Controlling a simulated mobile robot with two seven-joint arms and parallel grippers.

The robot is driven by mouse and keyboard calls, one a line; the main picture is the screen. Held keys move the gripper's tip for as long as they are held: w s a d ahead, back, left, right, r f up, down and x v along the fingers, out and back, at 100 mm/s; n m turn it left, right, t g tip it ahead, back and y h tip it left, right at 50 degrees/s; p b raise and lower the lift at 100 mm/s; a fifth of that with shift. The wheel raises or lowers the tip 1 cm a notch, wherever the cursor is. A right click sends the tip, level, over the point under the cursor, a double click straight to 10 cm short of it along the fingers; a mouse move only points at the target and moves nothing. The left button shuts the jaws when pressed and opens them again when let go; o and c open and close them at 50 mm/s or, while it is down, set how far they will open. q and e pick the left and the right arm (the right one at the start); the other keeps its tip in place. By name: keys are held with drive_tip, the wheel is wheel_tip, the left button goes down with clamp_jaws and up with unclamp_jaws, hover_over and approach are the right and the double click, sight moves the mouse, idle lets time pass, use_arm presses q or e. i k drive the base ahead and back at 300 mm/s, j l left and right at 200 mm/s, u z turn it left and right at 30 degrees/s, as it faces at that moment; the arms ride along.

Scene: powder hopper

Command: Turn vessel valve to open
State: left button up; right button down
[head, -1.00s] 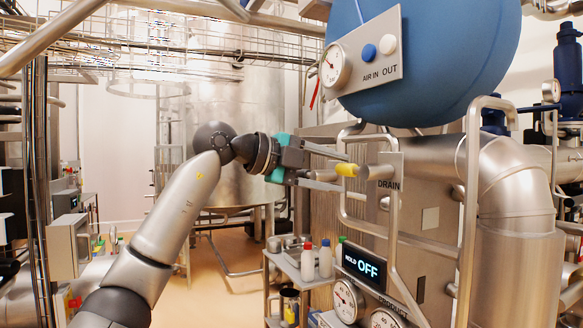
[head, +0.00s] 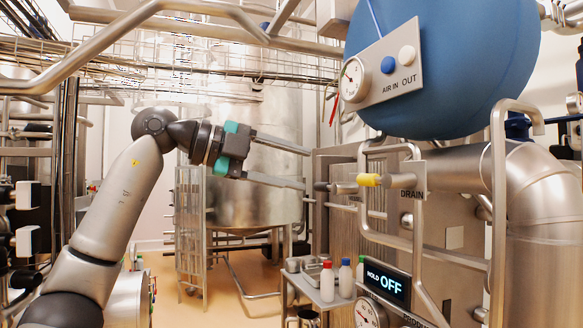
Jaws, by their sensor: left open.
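A valve with a yellow-tipped grey handle (head: 369,180) sits beside the DRAIN label (head: 412,194), below the blue vessel (head: 450,60); I take it for the vessel valve. The yellow tip points left. A dark-tipped metal rod (head: 322,187) shows just left of it; I cannot tell if it belongs to the valve. My left gripper (head: 307,168) is open and empty, with its two long fingers spread and pointing right. Its fingertips stop left of the yellow tip, apart from it. My right gripper is not in view.
A panel marked AIR IN and OUT (head: 405,82), with a gauge, is on the vessel. Bent metal rails (head: 497,210) stand around the valve. A display reading HOLD OFF (head: 387,283) is below. A small cart (head: 325,300) holds bottles. Open floor (head: 215,300) lies left of it.

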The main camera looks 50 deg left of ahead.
sight(349, 188)
drive_tip(key=u, duration=1.35)
